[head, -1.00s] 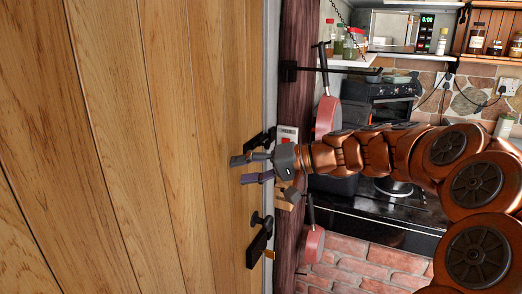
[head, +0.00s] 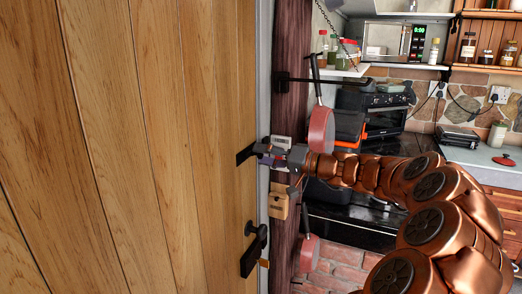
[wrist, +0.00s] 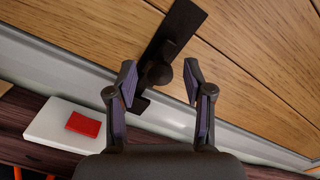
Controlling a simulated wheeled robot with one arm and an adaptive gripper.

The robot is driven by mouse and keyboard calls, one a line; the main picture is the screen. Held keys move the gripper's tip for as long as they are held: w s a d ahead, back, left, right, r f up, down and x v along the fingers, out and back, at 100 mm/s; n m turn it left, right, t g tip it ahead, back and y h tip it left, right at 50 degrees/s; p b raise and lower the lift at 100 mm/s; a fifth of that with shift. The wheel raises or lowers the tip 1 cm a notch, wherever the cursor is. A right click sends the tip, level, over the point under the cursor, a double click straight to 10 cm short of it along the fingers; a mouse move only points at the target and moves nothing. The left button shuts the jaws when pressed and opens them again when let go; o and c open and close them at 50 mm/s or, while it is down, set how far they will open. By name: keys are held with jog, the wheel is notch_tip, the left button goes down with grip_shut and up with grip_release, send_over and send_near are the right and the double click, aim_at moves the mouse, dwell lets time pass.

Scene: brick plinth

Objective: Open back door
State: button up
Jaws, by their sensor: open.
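The wooden plank door (head: 150,150) fills the left of the head view and appears closed against a grey frame (head: 264,90). It carries an upper black fitting (head: 246,154) and a lower black fitting (head: 253,255) with a round knob near its top. My gripper (head: 268,151) is at the upper fitting, which it partly hides. In the wrist view a black plate with a round knob (wrist: 159,73) shows between the fingertips of my gripper (wrist: 160,78). The jaws are open, one finger on each side of the knob; contact is not clear.
A white switch plate with a red rocker (wrist: 84,123) sits beside the frame, close to my gripper.

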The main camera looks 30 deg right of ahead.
jog(key=shift+x, duration=0.75)
jog(key=shift+c, duration=0.4)
grip_shut()
